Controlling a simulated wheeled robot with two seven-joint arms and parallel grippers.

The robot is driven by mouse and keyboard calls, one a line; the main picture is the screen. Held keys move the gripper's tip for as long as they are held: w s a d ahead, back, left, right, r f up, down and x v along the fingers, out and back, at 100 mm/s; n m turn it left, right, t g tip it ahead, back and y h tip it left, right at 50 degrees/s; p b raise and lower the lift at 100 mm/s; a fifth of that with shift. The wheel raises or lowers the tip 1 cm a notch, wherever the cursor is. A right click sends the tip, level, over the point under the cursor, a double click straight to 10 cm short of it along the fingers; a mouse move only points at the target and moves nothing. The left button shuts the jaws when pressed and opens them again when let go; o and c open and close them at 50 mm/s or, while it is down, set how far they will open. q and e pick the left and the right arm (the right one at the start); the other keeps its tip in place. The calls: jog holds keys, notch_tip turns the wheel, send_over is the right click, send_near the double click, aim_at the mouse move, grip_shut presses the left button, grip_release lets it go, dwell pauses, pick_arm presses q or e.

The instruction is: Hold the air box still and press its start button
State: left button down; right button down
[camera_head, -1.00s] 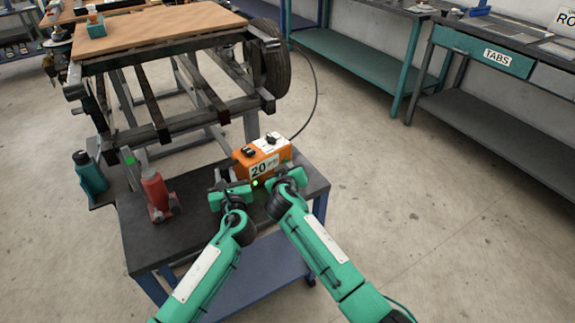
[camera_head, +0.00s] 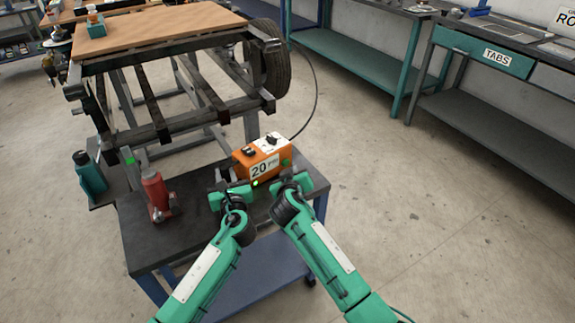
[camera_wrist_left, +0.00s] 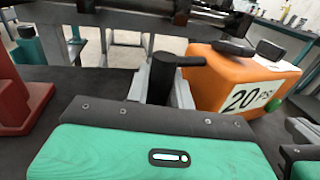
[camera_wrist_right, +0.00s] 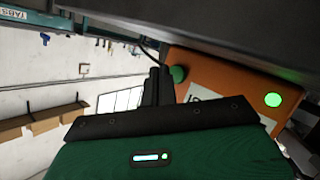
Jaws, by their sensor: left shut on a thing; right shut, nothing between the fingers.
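The orange air box (camera_head: 243,166) with a "20 PSI" label stands on the dark cart top. It also shows in the left wrist view (camera_wrist_left: 215,75) and right wrist view (camera_wrist_right: 215,65). My left gripper (camera_head: 229,183) is at its left side, shut on a black handle (camera_wrist_left: 163,75) beside the box. A dark green button (camera_wrist_right: 178,74) sits on the box's labelled face, at the label's right in the left wrist view (camera_wrist_left: 272,107). A lit green lamp (camera_wrist_right: 273,100) glows on the same face. My right gripper (camera_wrist_right: 158,84) is shut and empty, its tips close to the button; contact is unclear.
A red jack (camera_head: 155,192) and a teal bottle (camera_head: 90,175) stand left of my left gripper. A metal frame with a wheel (camera_head: 270,65) is behind the cart (camera_head: 165,245). A black hose (camera_head: 314,95) rises behind the box. Floor to the right is clear.

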jog(key=shift+s+d, duration=1.6)
jog(key=shift+s, duration=0.3)
pick_arm(q)
jog(key=c, duration=1.1)
grip_release()
jog(key=shift+s, duration=0.1)
